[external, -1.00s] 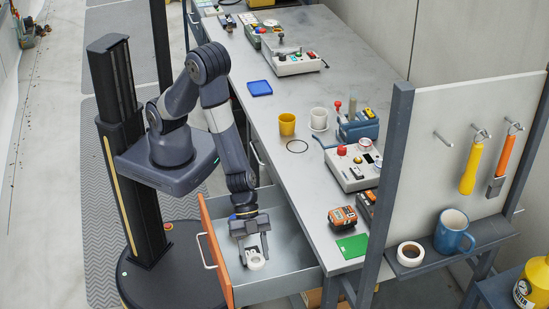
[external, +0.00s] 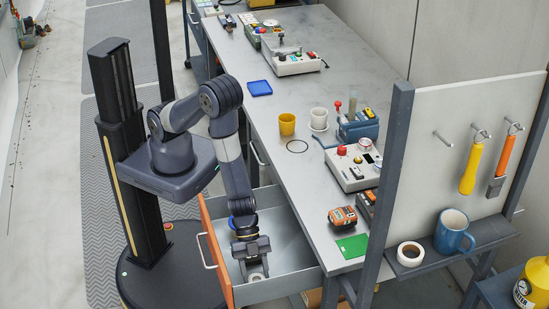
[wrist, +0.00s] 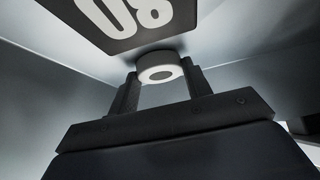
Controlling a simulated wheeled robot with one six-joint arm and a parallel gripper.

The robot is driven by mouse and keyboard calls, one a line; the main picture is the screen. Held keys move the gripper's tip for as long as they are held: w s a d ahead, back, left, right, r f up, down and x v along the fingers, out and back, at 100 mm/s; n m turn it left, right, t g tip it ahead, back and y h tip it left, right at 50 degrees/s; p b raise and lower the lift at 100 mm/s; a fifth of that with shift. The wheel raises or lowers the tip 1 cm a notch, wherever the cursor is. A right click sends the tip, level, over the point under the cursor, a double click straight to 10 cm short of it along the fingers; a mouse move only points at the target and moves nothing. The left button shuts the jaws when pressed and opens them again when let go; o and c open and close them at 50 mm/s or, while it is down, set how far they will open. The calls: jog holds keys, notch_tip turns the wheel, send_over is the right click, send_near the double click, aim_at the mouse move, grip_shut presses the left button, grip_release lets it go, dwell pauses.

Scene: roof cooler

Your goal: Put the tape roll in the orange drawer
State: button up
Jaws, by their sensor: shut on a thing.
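The orange drawer (external: 213,252) is pulled out from the bench, with an orange front and a grey metal inside. My gripper (external: 256,270) reaches down into it, near the end closest to the external camera. It is shut on a white tape roll (external: 257,278), which is partly hidden by the gripper in the external view. In the wrist view the roll (wrist: 159,68) sits between the two dark fingers (wrist: 160,84), close to a dark panel with white digits (wrist: 125,15). I cannot tell whether the roll touches the drawer floor.
Another white roll (external: 410,254) and a blue mug (external: 454,232) stand on the side shelf. The bench top (external: 270,110) above the drawer holds a yellow cup (external: 287,124), a white cup (external: 319,119) and control boxes.

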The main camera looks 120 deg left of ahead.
jog(key=o, duration=1)
jog(key=shift+c, duration=0.2)
jog(key=shift+r, duration=0.25)
jog(key=p+v, duration=0.2)
jog(key=v, duration=0.9)
jog(key=shift+s+a+r, duration=0.2)
jog(key=shift+s+a, duration=0.1)
